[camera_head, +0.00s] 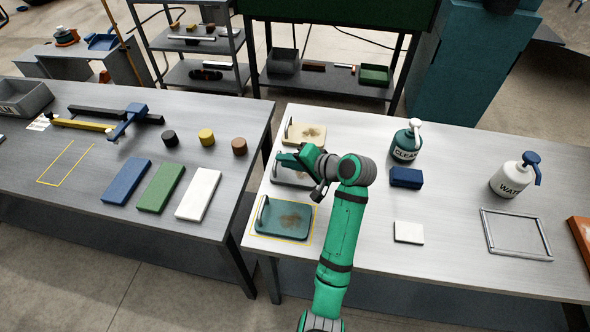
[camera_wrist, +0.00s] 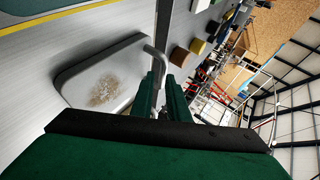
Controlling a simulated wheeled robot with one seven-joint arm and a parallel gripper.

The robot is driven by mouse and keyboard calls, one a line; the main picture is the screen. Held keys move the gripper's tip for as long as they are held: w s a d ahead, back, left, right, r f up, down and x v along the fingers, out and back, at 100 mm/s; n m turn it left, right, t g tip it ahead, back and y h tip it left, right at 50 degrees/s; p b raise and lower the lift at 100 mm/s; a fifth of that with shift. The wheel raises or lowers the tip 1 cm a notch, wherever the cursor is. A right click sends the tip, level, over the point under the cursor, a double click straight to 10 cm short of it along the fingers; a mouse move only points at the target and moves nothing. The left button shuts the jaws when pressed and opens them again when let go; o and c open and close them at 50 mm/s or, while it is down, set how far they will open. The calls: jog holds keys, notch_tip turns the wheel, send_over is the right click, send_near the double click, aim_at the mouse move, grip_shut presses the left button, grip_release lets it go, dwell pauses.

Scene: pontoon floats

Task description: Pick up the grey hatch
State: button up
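The grey hatch (camera_head: 296,181) lies on the left edge of the right-hand table, partly hidden under my gripper (camera_head: 283,157). In the wrist view the grey hatch (camera_wrist: 110,78) is a rounded plate with a brown stained patch and a bent grey bar handle (camera_wrist: 156,52) along one side. The fingertips of my gripper (camera_wrist: 162,80) are at the end of that handle, with a narrow gap between the fingers. I cannot tell whether they clamp the handle or only stand around it. The hatch appears to rest on the table.
A beige hatch (camera_head: 306,132) lies behind and a teal hatch (camera_head: 285,217) in front, inside a yellow outline. A cleaner bottle (camera_head: 406,145), a blue block (camera_head: 406,178) and a white block (camera_head: 408,232) stand to the right. A gap separates this table from the left table (camera_head: 95,185).

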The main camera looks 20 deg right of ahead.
aim_at(276, 162)
jog(key=w+a+f, duration=0.2)
jog(key=shift+w+a+f, duration=0.1)
jog(key=shift+w+a, duration=0.25)
jog(key=shift+w, duration=0.05)
jog(key=shift+d, duration=0.1)
grip_shut()
jog(key=shift+d, duration=0.1)
